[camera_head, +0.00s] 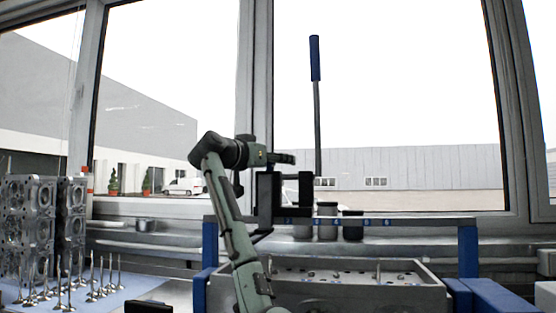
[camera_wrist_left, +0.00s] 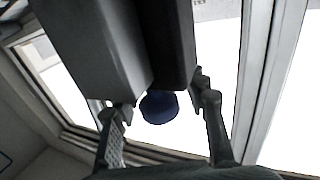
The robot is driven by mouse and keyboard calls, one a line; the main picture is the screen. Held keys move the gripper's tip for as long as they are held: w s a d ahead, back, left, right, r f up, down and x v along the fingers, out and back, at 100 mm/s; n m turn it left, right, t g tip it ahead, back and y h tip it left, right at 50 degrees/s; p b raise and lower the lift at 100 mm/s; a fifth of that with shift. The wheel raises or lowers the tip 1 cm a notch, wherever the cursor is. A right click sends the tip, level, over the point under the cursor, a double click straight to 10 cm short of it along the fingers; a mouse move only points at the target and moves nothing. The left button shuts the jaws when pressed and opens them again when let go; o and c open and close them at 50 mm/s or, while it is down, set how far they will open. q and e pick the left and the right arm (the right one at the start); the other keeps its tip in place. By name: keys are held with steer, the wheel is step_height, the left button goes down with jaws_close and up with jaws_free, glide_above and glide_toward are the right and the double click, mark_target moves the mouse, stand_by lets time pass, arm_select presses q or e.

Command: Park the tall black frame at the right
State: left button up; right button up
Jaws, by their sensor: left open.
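The black frame (camera_head: 265,195) stands near the middle of the head view, with dark uprights, a crossbar, and a tall lever (camera_head: 317,120) with a blue grip rising on its right. Its lower end is hard to make out. My left gripper (camera_head: 288,158) is open at the frame's upper part, at the end of my green arm. In the left wrist view, my gripper fingers (camera_wrist_left: 163,118) are spread either side of the dark blocks, seemingly the frame (camera_wrist_left: 95,50). A round blue end (camera_wrist_left: 160,106), seemingly the lever's grip, shows between them. Contact cannot be told. My right gripper is not visible.
A rack with a numbered grey bar (camera_head: 400,220) and blue posts (camera_head: 468,250) spans the middle, near dark cylinders (camera_head: 327,221). A grey box (camera_head: 350,294) lies below. Metal cylinder heads (camera_head: 28,225) and several valves (camera_head: 70,290) stand at left. Blue blocks (camera_head: 495,297) sit at right.

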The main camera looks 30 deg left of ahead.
arm_select(q)
jaws_close()
stand_by(0.3)
